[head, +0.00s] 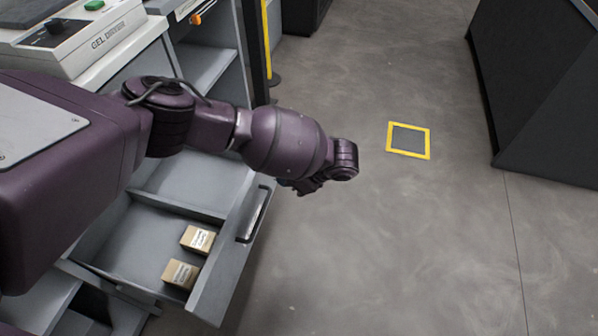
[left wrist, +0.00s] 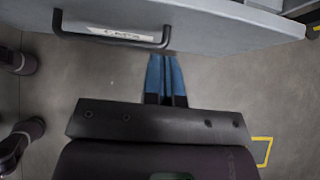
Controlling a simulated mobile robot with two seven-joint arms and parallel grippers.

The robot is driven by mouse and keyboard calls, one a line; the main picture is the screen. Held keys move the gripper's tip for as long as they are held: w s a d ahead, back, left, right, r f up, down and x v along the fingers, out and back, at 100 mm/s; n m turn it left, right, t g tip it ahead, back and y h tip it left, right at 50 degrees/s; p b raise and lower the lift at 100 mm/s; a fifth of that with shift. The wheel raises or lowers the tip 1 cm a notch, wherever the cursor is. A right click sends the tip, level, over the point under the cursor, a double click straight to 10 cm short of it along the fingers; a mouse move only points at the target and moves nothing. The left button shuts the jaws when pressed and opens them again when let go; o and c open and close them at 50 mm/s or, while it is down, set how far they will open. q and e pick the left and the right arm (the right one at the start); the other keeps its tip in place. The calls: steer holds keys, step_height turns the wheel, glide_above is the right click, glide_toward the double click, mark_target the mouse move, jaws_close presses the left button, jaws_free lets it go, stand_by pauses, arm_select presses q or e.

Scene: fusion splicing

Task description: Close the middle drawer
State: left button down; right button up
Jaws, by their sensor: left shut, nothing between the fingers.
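The open grey drawer (head: 237,255) stands pulled out under the bench, with a dark bar handle (head: 262,215) on its front. I cannot tell for sure that it is the middle one. Two small labelled cardboard boxes (head: 198,239) (head: 180,274) lie inside it. My left arm reaches across above it, and my left gripper (head: 306,186) is out past the drawer front, partly hidden by the wrist. In the left wrist view, the blue fingers (left wrist: 165,80) are together and empty, close to the drawer front (left wrist: 225,22) and its handle (left wrist: 110,40). My right gripper is not in view.
A gel dryer (head: 95,38) sits on the bench at the upper left. A yellow-and-black post (head: 262,45) stands behind the arm. A dark cabinet (head: 540,85) is at the right.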

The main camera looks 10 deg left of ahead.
mark_target(255, 177)
arm_select(q)
steer(key=a, duration=0.1)
steer(key=a+f, duration=0.1)
steer(key=a, duration=0.1)
steer(key=a+b, duration=0.1)
steer(key=shift+w+a+f, duration=0.1)
steer(key=shift+a+f, duration=0.15)
steer(key=shift+f, duration=0.1)
steer(key=shift+a+r, duration=0.1)
steer(key=shift+a, duration=0.55)
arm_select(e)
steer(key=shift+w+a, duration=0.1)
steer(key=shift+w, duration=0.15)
